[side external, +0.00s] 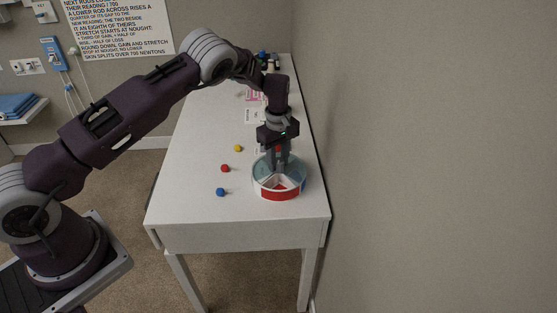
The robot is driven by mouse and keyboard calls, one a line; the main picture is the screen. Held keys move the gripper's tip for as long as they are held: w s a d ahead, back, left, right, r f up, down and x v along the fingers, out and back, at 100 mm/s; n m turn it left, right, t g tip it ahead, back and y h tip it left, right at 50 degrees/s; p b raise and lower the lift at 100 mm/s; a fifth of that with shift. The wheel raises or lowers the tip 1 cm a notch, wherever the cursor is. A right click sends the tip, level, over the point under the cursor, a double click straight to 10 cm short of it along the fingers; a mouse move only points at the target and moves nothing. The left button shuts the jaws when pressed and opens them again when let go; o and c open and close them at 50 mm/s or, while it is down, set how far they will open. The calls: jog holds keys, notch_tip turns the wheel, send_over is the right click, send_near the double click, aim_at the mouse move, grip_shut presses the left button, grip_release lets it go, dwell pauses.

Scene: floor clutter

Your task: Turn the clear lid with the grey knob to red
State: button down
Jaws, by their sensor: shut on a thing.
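The clear lid (263,176) sits on a round container at the right front of the white table. The container has a red section (281,194) at its front, with red on its outer wall, and white dividers inside. An open wedge of the lid appears to face the front, over the red section. My gripper (279,163) points straight down over the middle of the lid and is shut on the grey knob, which its fingers mostly hide. The far side of the container is hard to see behind the gripper.
Small blue (220,192), red (225,168) and yellow (238,148) balls lie on the table (190,205) left of the container. The wall is close on the right. Papers (256,115) and small objects lie farther back.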

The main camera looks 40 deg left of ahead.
aim_at(278, 160)
jog(key=shift+n, duration=1.1)
jog(key=c, duration=1.1)
grip_release()
jog(key=shift+o, duration=0.2)
notch_tip(278, 160, up, 7)
jog(key=shift+r, duration=0.1)
